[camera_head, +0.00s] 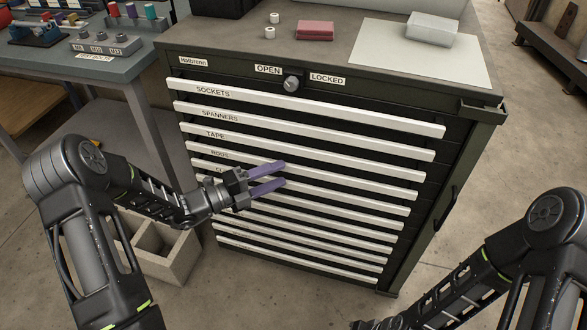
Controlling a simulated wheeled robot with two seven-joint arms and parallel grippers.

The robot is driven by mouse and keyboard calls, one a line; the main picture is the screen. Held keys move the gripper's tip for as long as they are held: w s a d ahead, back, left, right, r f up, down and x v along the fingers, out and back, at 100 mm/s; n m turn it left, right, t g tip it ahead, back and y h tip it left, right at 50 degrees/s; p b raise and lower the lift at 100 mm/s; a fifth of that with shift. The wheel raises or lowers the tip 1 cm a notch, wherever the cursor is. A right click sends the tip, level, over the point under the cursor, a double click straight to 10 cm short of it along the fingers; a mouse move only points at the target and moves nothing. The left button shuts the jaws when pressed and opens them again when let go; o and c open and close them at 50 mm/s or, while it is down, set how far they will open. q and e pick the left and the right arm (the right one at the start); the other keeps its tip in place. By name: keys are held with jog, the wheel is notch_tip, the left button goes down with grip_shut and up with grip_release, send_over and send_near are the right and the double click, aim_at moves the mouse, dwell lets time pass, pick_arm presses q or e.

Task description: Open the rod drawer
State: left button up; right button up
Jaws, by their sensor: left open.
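The dark green tool cabinet (476,130) has a stack of drawers with long white pull strips, all looking closed. The rod drawer's strip (350,181), labelled RODS, is fourth from the top, under TAPE. My left gripper (284,174) is open and empty, its two purple fingers pointing right in front of the drawer fronts. The upper fingertip overlaps the RODS strip in the picture and the lower one lies near the strip below. I cannot tell whether they touch. A round knob (291,84) sits between OPEN and LOCKED labels; its setting is unclear. My right gripper is out of view.
On the cabinet top are a red block (315,30), two small white cylinders, and a grey box (432,28) on a pale sheet (382,52). A workbench (118,70) stands left. A divided bin (165,262) is on the floor. Floor right of the cabinet is clear.

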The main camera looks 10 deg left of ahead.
aim_at(290, 170)
pick_arm(q)
jog(key=x, duration=0.5)
jog(key=shift+w+d+b, duration=0.15)
jog(key=shift+d+b, duration=0.05)
jog(key=shift+b, duration=0.1)
grip_shut()
dwell(1.1)
